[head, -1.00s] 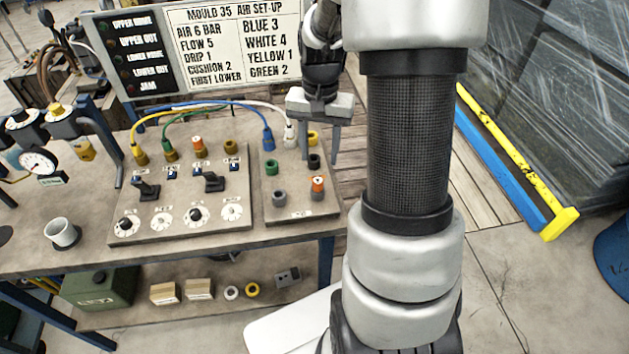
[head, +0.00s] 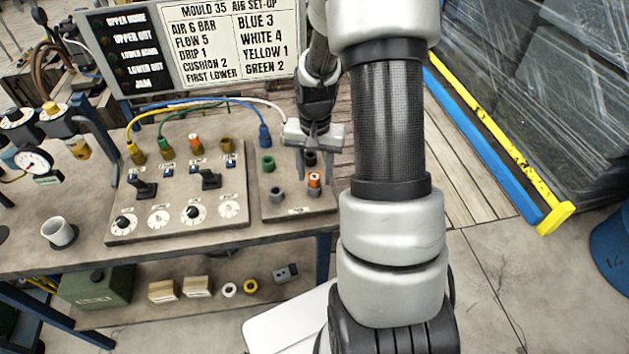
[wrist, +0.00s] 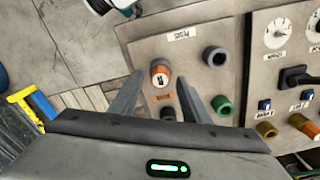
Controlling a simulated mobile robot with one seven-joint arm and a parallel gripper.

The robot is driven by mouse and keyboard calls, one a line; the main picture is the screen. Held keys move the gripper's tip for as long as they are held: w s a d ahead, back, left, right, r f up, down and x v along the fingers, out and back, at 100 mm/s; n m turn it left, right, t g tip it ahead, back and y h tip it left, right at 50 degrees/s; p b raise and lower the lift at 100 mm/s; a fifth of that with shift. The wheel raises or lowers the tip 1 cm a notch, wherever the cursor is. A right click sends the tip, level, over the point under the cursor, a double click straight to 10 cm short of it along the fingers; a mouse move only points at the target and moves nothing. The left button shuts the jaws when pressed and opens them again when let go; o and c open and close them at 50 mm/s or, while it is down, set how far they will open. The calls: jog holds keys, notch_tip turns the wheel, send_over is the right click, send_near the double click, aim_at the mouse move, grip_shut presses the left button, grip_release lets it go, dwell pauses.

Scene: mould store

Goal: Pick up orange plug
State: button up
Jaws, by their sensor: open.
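The orange plug (head: 314,181) stands upright near the front right of the small right-hand panel (head: 290,203). It has a pale top with a dark mark. In the wrist view the orange plug (wrist: 160,74) shows between and just past the fingertips, near the left panel edge. My gripper (head: 313,163) is open and empty, pointing down over this panel, behind the plug in the head view. Its two fingers also show in the wrist view (wrist: 159,82), one on each side of the plug's line, with no visible contact.
A grey socket (head: 277,194) and green socket (head: 268,163) sit left of the plug. Another orange-topped fitting (head: 195,144) is on the left panel (head: 180,225). Blue, yellow, green and white hoses arch behind. A white cup (head: 60,233) stands at left.

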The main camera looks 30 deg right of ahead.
grip_shut()
jog(key=shift+r, duration=0.1)
